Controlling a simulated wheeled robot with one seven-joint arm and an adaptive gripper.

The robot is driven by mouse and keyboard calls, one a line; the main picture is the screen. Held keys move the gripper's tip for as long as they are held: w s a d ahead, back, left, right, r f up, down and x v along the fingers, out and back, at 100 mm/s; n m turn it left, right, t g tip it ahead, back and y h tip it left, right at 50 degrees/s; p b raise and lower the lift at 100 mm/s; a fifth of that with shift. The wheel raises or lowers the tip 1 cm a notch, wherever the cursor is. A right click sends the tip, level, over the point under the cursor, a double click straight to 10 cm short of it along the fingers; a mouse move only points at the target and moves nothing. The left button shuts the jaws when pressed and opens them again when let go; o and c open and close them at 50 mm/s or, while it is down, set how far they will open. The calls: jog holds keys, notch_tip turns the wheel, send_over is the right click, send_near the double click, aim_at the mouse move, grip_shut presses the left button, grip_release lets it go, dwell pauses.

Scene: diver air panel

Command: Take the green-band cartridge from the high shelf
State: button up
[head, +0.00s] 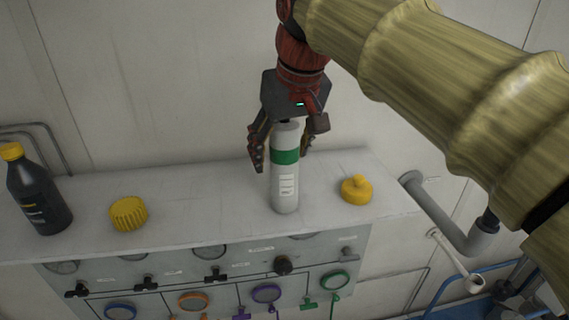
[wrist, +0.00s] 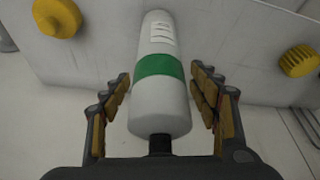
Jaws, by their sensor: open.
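The green-band cartridge (head: 286,185) is a white cylinder with a green band and a printed label. It stands upright on the high shelf (head: 215,214). My gripper (head: 279,153) is open above and around its upper part, with one finger on each side. In the wrist view the cartridge (wrist: 159,98) lies between the two open fingers (wrist: 160,105), with a visible gap on both sides. Its dark neck points toward my palm.
A yellow ribbed cap (head: 128,214) and a dark bottle with a yellow cap (head: 38,192) stand to the left. A yellow knobbed piece (head: 356,189) sits close on the right. The wall is behind; a valve panel (head: 200,281) is below the front edge.

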jog(key=shift+w+f, duration=0.1)
jog(key=shift+c, duration=0.3)
jog(key=c, duration=1.5)
jog(key=shift+c, duration=0.2)
